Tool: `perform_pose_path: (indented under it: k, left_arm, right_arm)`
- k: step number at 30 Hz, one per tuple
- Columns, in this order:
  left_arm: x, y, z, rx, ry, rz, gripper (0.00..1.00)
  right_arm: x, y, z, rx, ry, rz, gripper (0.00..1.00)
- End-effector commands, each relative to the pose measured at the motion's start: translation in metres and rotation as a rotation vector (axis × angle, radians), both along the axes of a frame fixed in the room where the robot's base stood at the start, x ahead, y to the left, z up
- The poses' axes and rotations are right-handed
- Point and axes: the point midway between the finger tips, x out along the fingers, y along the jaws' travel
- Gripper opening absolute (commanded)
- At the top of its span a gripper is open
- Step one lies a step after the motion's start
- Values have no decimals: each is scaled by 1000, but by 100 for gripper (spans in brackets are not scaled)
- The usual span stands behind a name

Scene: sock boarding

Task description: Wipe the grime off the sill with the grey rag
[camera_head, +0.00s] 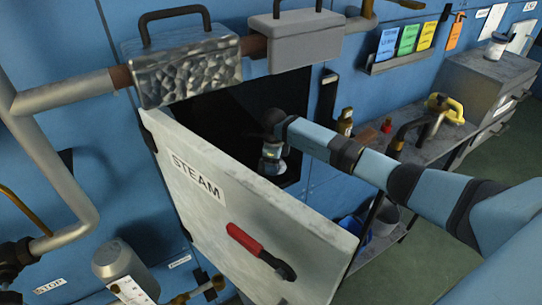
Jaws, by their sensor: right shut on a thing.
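A grey-white door marked STEAM (212,180), with a red handle (245,240), stands swung open from a dark opening (225,120) in the blue wall. My right arm reaches in from the right, past the door's upper edge. My right gripper (271,165) points down in the opening, close behind the door. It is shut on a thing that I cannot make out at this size. I cannot make out the grey rag, the sill or its grime; the door and the shade hide the low part of the opening. My left gripper is not in view.
A pipe with a mottled metal box (188,73) and a plain grey box (305,42) runs above the opening. A shelf (440,140) at right holds a yellow-handled thing (446,107) and small bottles. A blue bucket (352,226) stands below. Green floor is free at right.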

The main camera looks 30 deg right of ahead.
Motion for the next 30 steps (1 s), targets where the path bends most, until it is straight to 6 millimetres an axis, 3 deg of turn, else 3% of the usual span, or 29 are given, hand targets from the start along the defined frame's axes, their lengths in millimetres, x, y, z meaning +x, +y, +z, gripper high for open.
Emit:
perform_pose_path:
  k: [7, 30]
  left_arm:
    - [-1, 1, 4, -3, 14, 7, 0]
    - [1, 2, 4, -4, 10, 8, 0]
  right_arm:
    - [1, -9, 19, -1, 1, -4, 45]
    - [1, -10, 19, 0, 0, -5, 45]
